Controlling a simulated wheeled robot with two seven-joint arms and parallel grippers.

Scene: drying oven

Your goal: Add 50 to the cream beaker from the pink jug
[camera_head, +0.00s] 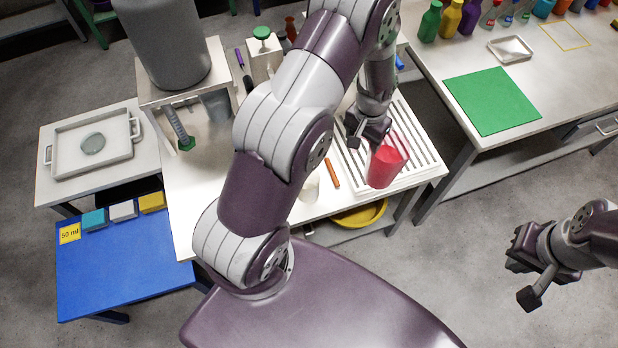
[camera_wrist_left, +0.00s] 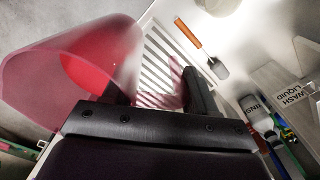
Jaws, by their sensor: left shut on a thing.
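The translucent pink jug (camera_head: 386,165) is over the white ribbed drainer at the right end of the bench. It fills the left of the left wrist view (camera_wrist_left: 75,65), its open mouth showing. My left gripper (camera_head: 366,130) is shut on the jug at its back side; the exact grip is partly hidden. Whether the jug touches the drainer I cannot tell. A cream beaker (camera_head: 309,187) stands near the bench's front edge, left of the jug, partly hidden by my left arm. A yellow card reading "50 ml" (camera_head: 70,233) lies on the blue table. My right gripper (camera_head: 524,272) is open and empty over the floor.
The ribbed drainer (camera_head: 425,158) lies under the jug. An orange-handled tool (camera_head: 332,173) lies between beaker and drainer. A yellow bowl (camera_head: 360,214) sits on the lower shelf. A large grey container (camera_head: 170,45) and a wash liquid dispenser (camera_head: 263,58) stand farther back.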

